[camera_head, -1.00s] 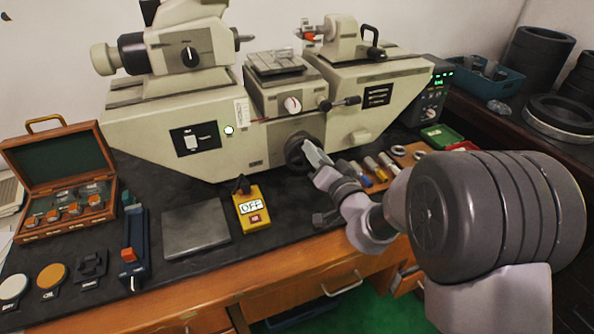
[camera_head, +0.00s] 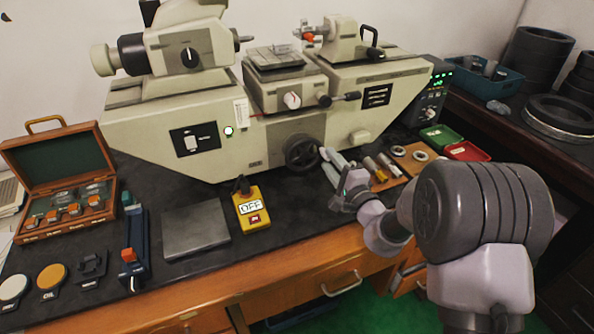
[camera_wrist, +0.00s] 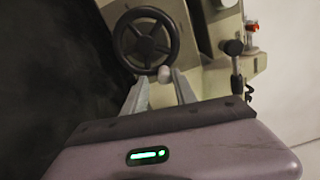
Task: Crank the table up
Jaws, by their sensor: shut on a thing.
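The table (camera_head: 273,57) is the flat grooved plate in the middle of the beige measuring machine. Below it, a dark spoked handwheel (camera_head: 302,153) sits on the machine's front. In the wrist view the handwheel (camera_wrist: 146,40) has a small pale crank knob (camera_wrist: 164,74) at its rim. My gripper (camera_head: 327,156) is at the right side of the wheel, its fingers shut on the crank knob. In the wrist view the fingers of my gripper (camera_wrist: 162,82) lie on either side of the knob.
A yellow OFF box (camera_head: 250,208) and a grey plate (camera_head: 196,229) lie left of my arm. A wooden tray (camera_head: 402,165) with rings and cylinders lies close right of my gripper. An open wooden case (camera_head: 63,179) stands at the far left.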

